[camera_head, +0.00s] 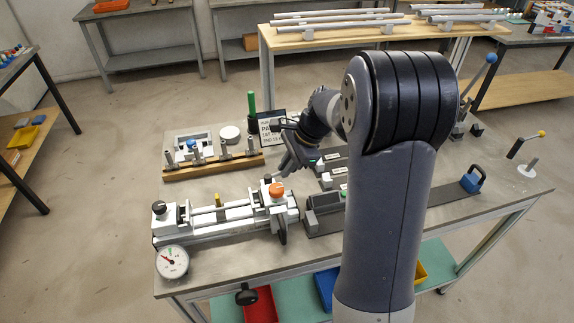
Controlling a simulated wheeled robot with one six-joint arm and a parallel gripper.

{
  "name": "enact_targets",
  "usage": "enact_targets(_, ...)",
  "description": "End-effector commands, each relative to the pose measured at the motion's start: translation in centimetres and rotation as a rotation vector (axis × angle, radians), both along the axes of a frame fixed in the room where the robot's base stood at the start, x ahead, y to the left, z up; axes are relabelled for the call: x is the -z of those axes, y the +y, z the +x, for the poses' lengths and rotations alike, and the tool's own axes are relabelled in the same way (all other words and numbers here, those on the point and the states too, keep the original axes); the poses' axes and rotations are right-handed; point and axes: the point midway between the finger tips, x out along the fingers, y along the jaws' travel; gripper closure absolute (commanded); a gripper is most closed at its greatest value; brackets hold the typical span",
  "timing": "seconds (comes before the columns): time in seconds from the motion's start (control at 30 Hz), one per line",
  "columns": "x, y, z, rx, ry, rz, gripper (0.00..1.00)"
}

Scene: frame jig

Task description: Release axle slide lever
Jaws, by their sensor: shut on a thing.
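The white jig (237,213) lies along the front left of the grey bench, with a slide on rails. An orange knob (277,189) stands on its right-hand block. My gripper (273,177) reaches down from the right to just behind the orange knob. It is shut on a small dark end there, which I take to be the axle slide lever; the fingers hide most of it. A black handle (282,230) stands at the jig's right end. A black knob (159,207) sits at its left end.
A round dial gauge (172,262) lies at the bench's front left corner. A wooden rack (213,163) with upright pins stands behind the jig, beside a green post (252,103). My arm hides the bench's middle.

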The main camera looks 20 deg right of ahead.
Motion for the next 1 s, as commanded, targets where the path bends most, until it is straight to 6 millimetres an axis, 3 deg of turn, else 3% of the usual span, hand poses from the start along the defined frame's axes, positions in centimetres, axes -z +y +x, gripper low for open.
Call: enact_targets(1.0,-0.2,2.3,3.6,-0.942,0.001,0.001,1.00)
